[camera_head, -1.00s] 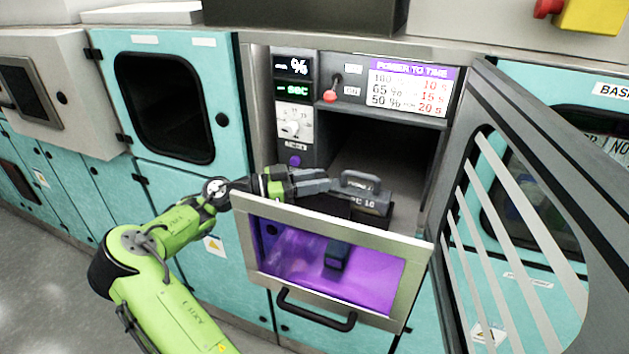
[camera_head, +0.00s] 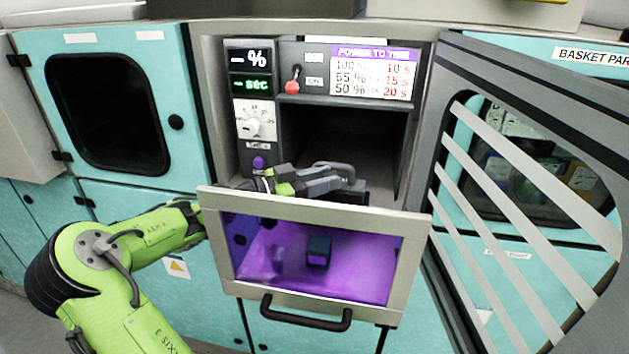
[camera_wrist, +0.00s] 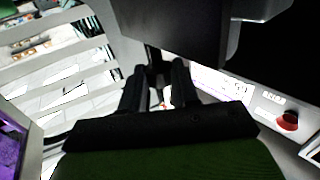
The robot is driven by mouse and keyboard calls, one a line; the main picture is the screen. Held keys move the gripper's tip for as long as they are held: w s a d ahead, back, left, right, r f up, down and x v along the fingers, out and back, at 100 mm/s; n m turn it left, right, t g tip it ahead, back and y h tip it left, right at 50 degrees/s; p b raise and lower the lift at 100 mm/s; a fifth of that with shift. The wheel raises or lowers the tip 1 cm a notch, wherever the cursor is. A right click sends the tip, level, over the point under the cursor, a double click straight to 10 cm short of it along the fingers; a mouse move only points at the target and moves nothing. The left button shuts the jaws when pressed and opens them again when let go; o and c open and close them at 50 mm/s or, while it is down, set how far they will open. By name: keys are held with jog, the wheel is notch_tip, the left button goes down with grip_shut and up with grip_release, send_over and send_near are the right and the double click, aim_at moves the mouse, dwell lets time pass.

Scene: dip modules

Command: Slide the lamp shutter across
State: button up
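My gripper (camera_head: 350,184) reaches in from the left over the drawer's top edge, beside and just below that handle. In the wrist view my gripper's two dark fingers (camera_wrist: 159,68) stand apart with a gap between them. A dark shape shows at the tips; contact cannot be told. A large dark block (camera_wrist: 175,28) fills the upper middle of the wrist view.
The drawer (camera_head: 412,262) with a purple-lit window stands pulled out, a small dark block (camera_head: 318,250) behind its pane. The striped door (camera_head: 515,180) hangs open at right. A red-tipped lever (camera_head: 293,86), a dial (camera_head: 254,120) and a purple button (camera_head: 258,162) are close by.

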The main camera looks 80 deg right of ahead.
jog(key=o, duration=0.5)
jog(key=shift+s+a, duration=0.1)
jog(key=shift+s, duration=0.2)
jog(key=shift+w, duration=0.1)
jog(key=v, duration=1.5)
jog(key=shift+w+a, duration=0.15)
jog(key=shift+w, duration=0.2)
